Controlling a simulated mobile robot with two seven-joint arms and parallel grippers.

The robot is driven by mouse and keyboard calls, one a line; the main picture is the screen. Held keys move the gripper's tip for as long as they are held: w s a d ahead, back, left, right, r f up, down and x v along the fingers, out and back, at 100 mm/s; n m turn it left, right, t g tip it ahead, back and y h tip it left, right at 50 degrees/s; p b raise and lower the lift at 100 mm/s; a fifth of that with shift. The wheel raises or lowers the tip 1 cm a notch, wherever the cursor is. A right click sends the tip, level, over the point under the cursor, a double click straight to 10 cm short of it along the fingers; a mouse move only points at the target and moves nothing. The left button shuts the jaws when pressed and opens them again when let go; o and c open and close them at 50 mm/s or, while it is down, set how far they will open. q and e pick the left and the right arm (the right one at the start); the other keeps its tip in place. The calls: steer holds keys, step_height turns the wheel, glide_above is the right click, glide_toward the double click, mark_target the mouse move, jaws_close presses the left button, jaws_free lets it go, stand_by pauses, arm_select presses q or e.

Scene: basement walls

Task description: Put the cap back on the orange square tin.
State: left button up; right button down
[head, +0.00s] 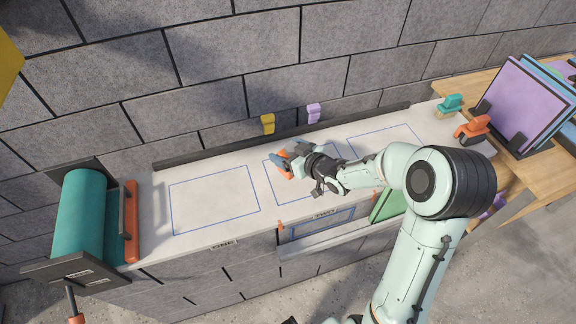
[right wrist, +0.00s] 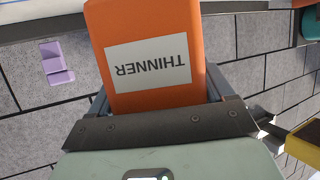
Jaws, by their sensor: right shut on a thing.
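The orange square tin (right wrist: 150,25) fills the middle of the right wrist view, with a white label reading THINNER upside down. My right gripper (right wrist: 157,95) is shut on it, with one grey finger on each side. In the head view the right gripper (head: 285,162) is over the middle blue outline of the white bench top, and only a little orange of the tin shows beside the fingers. The tin's top is out of sight in the wrist view. I cannot make out the cap in either view. My left gripper is not in view.
The white bench top (head: 160,215) has blue outlined rectangles; the left one is empty. A teal roll (head: 82,215) stands at the left end. Yellow (head: 267,123) and purple (head: 313,113) pieces are at the wall. Teal and orange items and upright panels (head: 520,100) are at right.

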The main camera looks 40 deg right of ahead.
steer(key=shift+f, duration=0.3)
steer(key=shift+f+b, duration=0.3)
steer(key=shift+f, duration=1.85)
steer(key=shift+f, duration=0.15)
jaws_free()
steer(key=shift+s+r, duration=0.25)
steer(key=v, duration=1.1)
steer(key=shift+s, duration=0.3)
